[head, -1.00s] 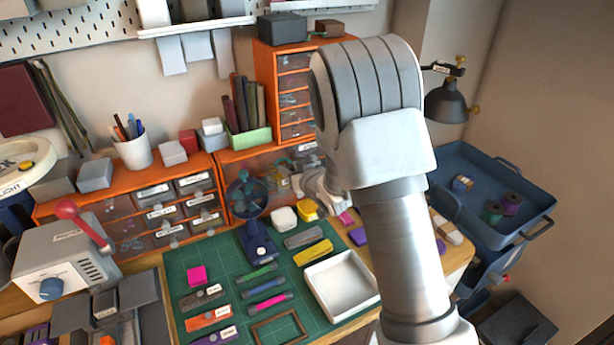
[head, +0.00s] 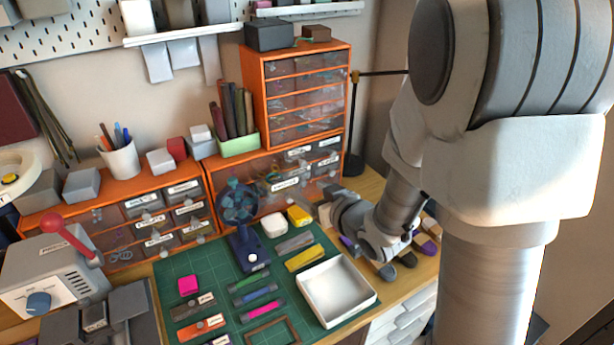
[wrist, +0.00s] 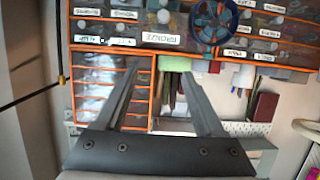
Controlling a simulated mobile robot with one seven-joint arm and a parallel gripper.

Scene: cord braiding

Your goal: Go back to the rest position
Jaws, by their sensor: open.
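My gripper (head: 330,208) is at the right end of the bench, beyond the white tray, partly hidden by my own wrist. In the wrist view my gripper (wrist: 163,70) shows two dark fingers spread apart with nothing between them. They point toward the orange drawer units, which appear upside down there. My large grey arm fills the right of the head view.
The white tray (head: 335,291) and a small blue fan (head: 245,225) stand on the green mat (head: 215,275) with several cords. An orange drawer tower (head: 300,95) stands behind. A black lamp stand (head: 353,130) is near the arm.

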